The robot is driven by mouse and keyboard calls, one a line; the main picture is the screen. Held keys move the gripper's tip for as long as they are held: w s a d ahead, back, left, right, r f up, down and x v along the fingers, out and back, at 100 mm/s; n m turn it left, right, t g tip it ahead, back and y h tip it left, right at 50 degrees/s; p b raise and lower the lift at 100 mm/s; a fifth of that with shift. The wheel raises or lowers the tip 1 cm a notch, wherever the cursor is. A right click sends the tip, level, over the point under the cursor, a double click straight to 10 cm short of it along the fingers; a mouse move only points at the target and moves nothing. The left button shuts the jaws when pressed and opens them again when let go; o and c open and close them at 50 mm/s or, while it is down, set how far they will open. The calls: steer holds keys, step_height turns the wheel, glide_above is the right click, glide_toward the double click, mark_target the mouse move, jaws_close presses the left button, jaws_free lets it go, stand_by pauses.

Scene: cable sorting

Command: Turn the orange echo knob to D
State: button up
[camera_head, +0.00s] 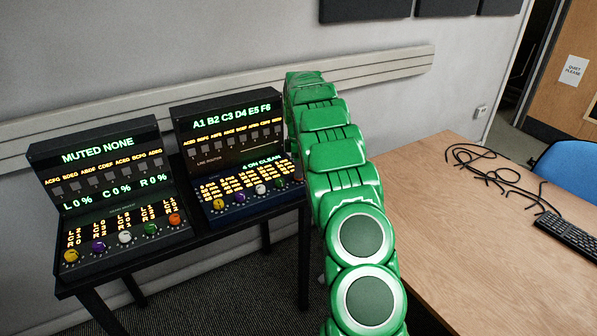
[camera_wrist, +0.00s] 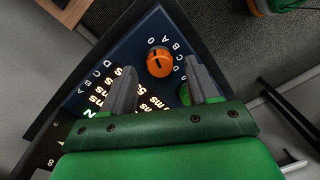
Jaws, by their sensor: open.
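In the wrist view, an orange knob (camera_wrist: 160,62) sits on a dark blue panel (camera_wrist: 128,50). The letters O, A, B, C and D curve around one side of it. A small dark mark shows on its top; I cannot tell which letter it points at. My gripper (camera_wrist: 159,68) is open, its two grey fingers on either side of the knob in the picture, with no clear contact. A green knob (camera_wrist: 184,94) is partly hidden by a finger. In the head view, my green arm covers the right end of the right-hand unit (camera_head: 243,209), and my fingertips are hidden.
The right-hand unit also has yellow (camera_head: 219,204), purple (camera_head: 239,196) and white (camera_head: 260,189) knobs. A left-hand unit (camera_head: 110,215) has its own orange knob (camera_head: 174,219). A wooden desk (camera_head: 430,220) with cables (camera_head: 500,175) and a keyboard (camera_head: 567,235) stands at right.

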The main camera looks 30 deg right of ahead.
steer(key=shift+f, duration=0.95)
steer(key=c, duration=1)
steer(key=shift+c, duration=0.2)
